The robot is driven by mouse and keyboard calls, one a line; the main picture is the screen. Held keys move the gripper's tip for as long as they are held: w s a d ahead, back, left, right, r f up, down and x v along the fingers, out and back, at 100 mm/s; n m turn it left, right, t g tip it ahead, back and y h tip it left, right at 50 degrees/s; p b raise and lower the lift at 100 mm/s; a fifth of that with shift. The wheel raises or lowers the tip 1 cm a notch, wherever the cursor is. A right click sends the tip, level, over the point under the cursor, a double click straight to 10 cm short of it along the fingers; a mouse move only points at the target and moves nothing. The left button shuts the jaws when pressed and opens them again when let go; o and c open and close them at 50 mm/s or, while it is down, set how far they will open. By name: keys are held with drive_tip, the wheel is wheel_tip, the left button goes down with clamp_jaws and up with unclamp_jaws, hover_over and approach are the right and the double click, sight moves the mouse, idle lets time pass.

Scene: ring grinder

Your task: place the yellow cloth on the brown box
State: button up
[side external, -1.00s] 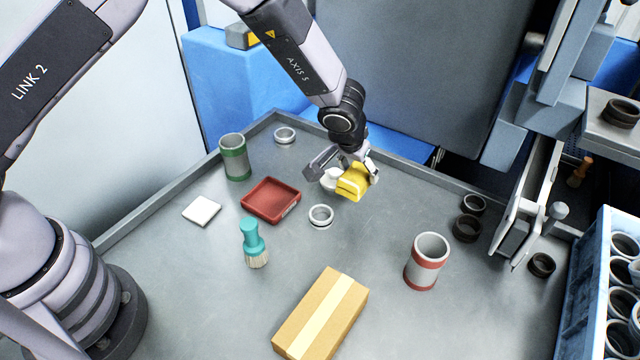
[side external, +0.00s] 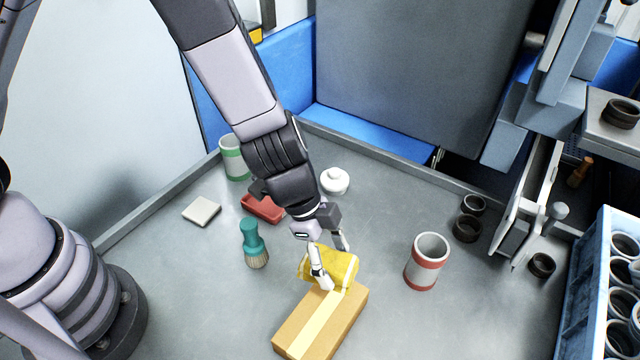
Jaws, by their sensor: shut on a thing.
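The yellow cloth (side external: 343,265) is bunched between the fingers of my gripper (side external: 332,268), which is shut on it. The cloth is at the far end of the brown box (side external: 318,322), over or just above its top; I cannot tell whether they touch. The box lies on the table at the front middle, with a pale tape strip along its top. One finger of my gripper hides part of the cloth.
A teal brush (side external: 253,243) stands left of the box. A red-banded grey cup (side external: 427,262) stands to its right. My arm partly covers the red tray (side external: 262,208) and the green cup (side external: 234,158). A white lidded item (side external: 335,181) sits behind.

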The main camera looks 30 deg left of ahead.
sight(334, 321)
drive_tip(key=s+f+m, duration=0.1)
drive_tip(key=s+d+f+m+g, duration=0.1)
drive_tip(key=s, duration=0.1)
drive_tip(key=shift+f, duration=2.9)
drive_tip(key=shift+f, duration=0.1)
drive_tip(key=o, duration=1)
